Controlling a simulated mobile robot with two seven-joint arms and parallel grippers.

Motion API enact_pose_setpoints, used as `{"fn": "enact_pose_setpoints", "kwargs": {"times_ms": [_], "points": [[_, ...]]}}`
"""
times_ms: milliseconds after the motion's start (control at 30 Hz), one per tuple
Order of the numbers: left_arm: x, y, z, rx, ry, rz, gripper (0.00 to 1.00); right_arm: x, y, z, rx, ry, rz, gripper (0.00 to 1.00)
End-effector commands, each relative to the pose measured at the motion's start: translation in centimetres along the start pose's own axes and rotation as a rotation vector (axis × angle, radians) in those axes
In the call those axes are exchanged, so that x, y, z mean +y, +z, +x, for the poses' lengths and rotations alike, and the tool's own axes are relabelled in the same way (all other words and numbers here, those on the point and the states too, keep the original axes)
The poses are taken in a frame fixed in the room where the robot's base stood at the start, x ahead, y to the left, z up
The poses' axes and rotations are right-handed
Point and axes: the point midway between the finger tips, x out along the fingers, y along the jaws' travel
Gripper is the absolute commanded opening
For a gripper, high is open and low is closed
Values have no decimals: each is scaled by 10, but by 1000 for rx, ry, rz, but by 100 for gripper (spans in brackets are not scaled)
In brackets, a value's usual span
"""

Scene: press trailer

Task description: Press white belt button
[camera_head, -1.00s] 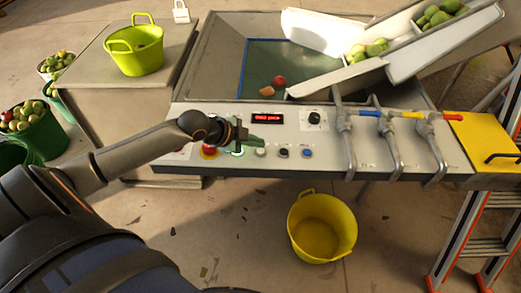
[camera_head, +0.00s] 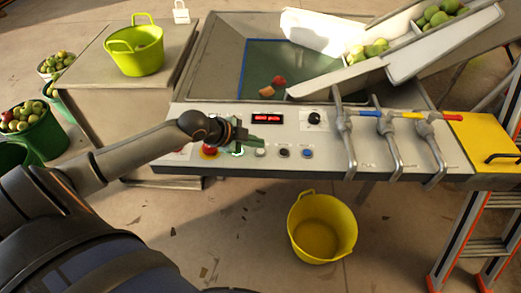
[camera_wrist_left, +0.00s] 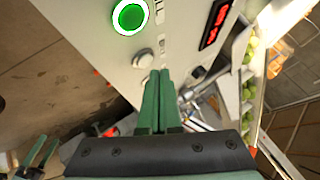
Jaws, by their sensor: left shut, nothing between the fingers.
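The white belt button (camera_head: 261,152) is a small pale round button on the front panel, just right of the green-ringed button (camera_head: 237,152). In the left wrist view the white button (camera_wrist_left: 143,58) sits just beyond and slightly left of my fingertips. My left gripper (camera_head: 263,146) is over the panel, close to the white button. In the left wrist view its green fingers (camera_wrist_left: 159,74) are together with nothing between them. I cannot tell whether the tips touch the button. My right gripper is not in view.
A red button (camera_head: 209,150) lies left, a black button (camera_head: 284,152) and a blue button (camera_head: 307,153) right. A red display (camera_head: 267,118) and black knob (camera_head: 315,118) sit above. Metal pipes with levers (camera_head: 390,140) stand further right. A yellow bucket (camera_head: 322,228) is on the floor.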

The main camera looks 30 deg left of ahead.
Motion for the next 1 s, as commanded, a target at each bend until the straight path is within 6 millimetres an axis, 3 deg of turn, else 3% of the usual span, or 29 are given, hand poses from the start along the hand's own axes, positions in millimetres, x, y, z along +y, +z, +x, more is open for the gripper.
{"fn": "enact_pose_setpoints", "kwargs": {"times_ms": [1000], "points": [[4, 4, 6, 0, -1, 0, 0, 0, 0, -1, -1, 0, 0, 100]]}}
